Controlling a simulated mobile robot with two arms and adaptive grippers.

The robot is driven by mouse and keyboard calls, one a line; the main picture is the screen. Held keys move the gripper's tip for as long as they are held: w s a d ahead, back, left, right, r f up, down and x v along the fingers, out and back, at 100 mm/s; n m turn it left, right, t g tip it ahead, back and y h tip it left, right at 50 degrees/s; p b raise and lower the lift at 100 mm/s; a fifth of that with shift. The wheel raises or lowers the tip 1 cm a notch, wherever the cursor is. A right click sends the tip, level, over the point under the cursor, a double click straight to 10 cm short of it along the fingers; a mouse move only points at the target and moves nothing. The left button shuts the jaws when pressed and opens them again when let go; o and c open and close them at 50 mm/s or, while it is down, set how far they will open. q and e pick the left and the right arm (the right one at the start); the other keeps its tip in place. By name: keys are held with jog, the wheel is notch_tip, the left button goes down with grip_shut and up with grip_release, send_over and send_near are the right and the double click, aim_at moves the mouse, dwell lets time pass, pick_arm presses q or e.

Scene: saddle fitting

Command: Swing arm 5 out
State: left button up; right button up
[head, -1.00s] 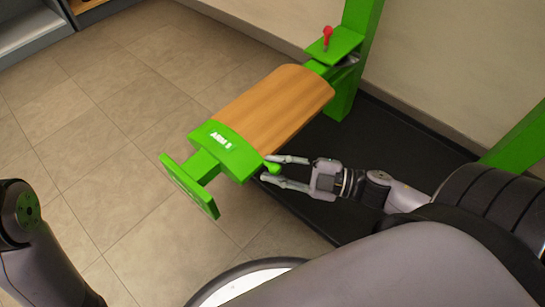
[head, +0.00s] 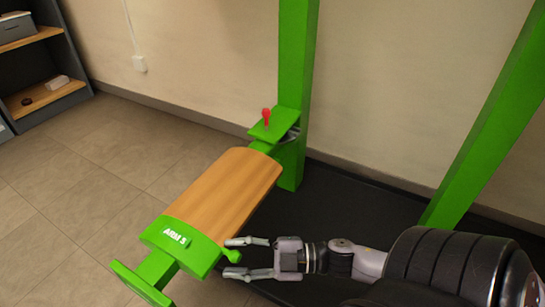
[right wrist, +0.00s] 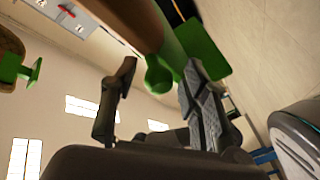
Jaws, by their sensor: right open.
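Arm 5 (head: 174,235) is a green arm with a long wooden top (head: 225,190) and an "ARM 5" label, ending in a green plate (head: 138,284) at the lower left. Its far end meets the green post (head: 297,90), under a red-handled pin (head: 266,117). A green knob (head: 233,256) sticks out of its right side near the label. My right gripper (head: 226,257) is open, its fingers on either side of the knob. In the right wrist view the knob (right wrist: 158,76) shows between the parted fingers; contact cannot be told. My left gripper is out of view.
A second green post (head: 485,110) leans across the right side. A black mat (head: 345,215) lies under the rack along the wall. A shelf (head: 45,95) stands at the far upper left. The tiled floor (head: 75,200) left of arm 5 is clear.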

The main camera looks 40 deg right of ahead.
jog(key=v, duration=1.2)
jog(key=shift+s+a+f, duration=0.1)
jog(key=shift+a+f, duration=0.05)
